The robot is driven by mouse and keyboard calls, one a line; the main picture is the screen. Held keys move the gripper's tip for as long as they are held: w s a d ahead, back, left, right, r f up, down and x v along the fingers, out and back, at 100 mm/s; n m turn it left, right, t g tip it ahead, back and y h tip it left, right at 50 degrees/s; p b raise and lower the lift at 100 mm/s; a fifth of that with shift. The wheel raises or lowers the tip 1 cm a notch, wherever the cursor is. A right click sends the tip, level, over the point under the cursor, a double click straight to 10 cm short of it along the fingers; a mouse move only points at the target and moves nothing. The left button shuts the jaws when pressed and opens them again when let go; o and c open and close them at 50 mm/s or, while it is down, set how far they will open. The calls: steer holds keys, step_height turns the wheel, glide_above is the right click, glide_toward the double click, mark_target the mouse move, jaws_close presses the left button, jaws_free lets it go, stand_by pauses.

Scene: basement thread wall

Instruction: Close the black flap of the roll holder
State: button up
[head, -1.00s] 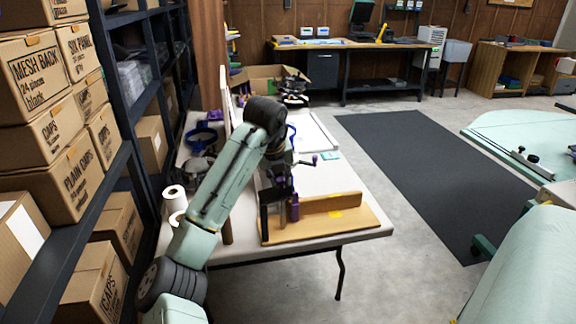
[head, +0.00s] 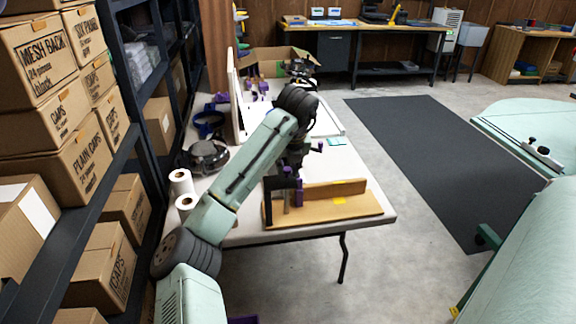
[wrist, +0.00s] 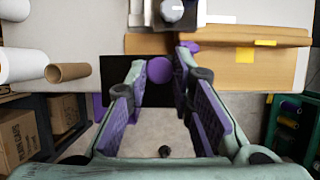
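The roll holder is a wooden base (head: 345,207) with a low upright wooden board, on the table's near end. It also shows in the wrist view (wrist: 235,72). The black flap (head: 268,208) stands at the base's left end in the head view. In the wrist view a black panel (wrist: 115,75), which looks like the flap, lies beyond and left of my fingertips. My gripper (wrist: 161,75) is open, with a gap between its purple-padded fingers. A round purple knob shows between the fingertips; I cannot tell whether they touch it. My arm partly hides the flap area in the head view.
Shelves with cardboard boxes (head: 85,160) line the left side. Open floor lies right of the table (head: 230,236).

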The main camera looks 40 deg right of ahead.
steer(key=o, duration=0.4)
steer(key=v, duration=1.2)
steer(key=shift+f, duration=0.1)
